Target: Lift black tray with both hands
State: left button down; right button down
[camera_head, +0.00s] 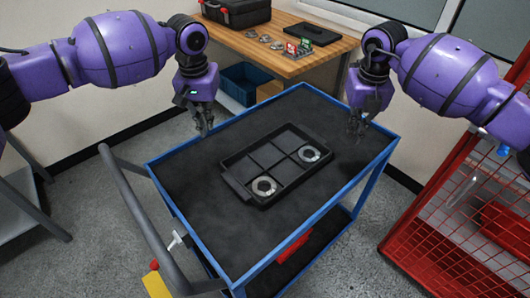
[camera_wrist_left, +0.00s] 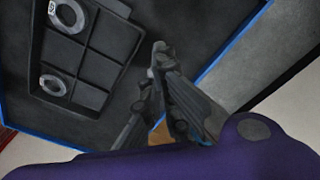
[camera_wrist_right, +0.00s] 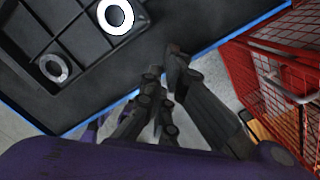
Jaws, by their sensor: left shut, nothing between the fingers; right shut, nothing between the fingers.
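The black tray (camera_head: 234,170) lies flat on the dark top of the blue-framed cart (camera_head: 197,217). It is divided into several compartments and has a handle tab at its near left end. Two metal rings lie in it, one ring (camera_head: 264,187) near the front and one ring (camera_head: 309,153) at the right. My left gripper (camera_head: 205,130) is shut and empty, above the cart's left far edge, apart from the tray. My right gripper (camera_head: 355,132) is shut and empty, above the cart's right side, apart from the tray. The tray also shows in the left wrist view (camera_wrist_left: 103,62) and right wrist view (camera_wrist_right: 58,32).
A wooden workbench (camera_head: 262,55) with a black case (camera_head: 236,12) and small parts stands behind the cart. A blue bin (camera_head: 245,80) sits under it. A red mesh cage (camera_head: 450,215) stands close at the right. The cart's grey push handle (camera_head: 140,215) is at the left.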

pick_arm(q)
jog(key=shift+w+r, duration=0.1)
pick_arm(e)
jog(key=shift+w+a, duration=0.1)
jog(key=shift+r, duration=0.1)
